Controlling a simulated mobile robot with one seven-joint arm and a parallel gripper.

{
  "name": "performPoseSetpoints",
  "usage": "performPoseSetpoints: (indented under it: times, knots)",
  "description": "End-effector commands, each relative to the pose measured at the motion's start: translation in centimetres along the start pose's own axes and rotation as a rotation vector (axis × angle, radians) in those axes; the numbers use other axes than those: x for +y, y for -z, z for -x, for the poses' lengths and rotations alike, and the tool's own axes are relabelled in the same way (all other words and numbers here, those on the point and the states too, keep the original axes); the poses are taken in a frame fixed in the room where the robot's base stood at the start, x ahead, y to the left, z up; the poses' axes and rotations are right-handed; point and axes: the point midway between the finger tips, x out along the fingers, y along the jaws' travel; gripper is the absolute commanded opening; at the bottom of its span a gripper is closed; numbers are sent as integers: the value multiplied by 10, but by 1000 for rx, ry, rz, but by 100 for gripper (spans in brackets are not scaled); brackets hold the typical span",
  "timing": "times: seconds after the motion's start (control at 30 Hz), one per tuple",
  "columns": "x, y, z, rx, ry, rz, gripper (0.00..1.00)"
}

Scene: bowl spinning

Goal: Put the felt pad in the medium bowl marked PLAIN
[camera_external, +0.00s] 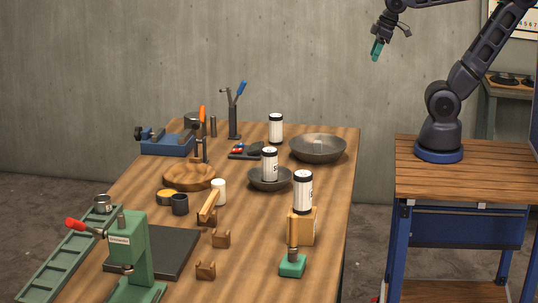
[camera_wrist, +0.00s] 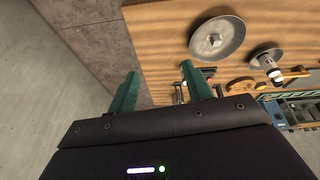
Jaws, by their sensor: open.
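My gripper (camera_external: 376,50) is high at the upper right in the external view, apart from everything on the table. Its two green fingers stand apart and empty in the wrist view (camera_wrist: 160,70). A wide grey bowl (camera_external: 335,153) stands at the table's back right with a small pale block in it; it also shows in the wrist view (camera_wrist: 226,48). A smaller dark bowl (camera_external: 269,186) in front of it holds a white canister (camera_external: 269,163). I cannot read a PLAIN mark on either bowl. I cannot tell which thing is the felt pad.
A canister (camera_external: 303,190) stands on a wooden block (camera_external: 301,228) at the right edge. Another canister (camera_external: 276,127) stands behind. A green press (camera_external: 130,255), a dark mat (camera_external: 165,252) and a blue vise (camera_external: 167,143) occupy the left. Bare wood shows along the right edge.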

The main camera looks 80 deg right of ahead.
Motion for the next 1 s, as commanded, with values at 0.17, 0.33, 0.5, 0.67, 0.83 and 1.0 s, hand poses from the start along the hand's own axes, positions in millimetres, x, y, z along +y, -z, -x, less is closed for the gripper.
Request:
performPoseSetpoints:
  times: [0.17,0.33,0.5,0.67,0.83,1.0]
  knots:
    - [4,-15,10,44,11,-96,50]
    - [5,-19,12,55,15,-125,50]
    - [4,-19,12,55,15,-125,50]
    - [4,-19,12,55,15,-124,50]
    - [4,-19,12,55,15,-124,50]
    - [4,-19,12,55,15,-124,50]
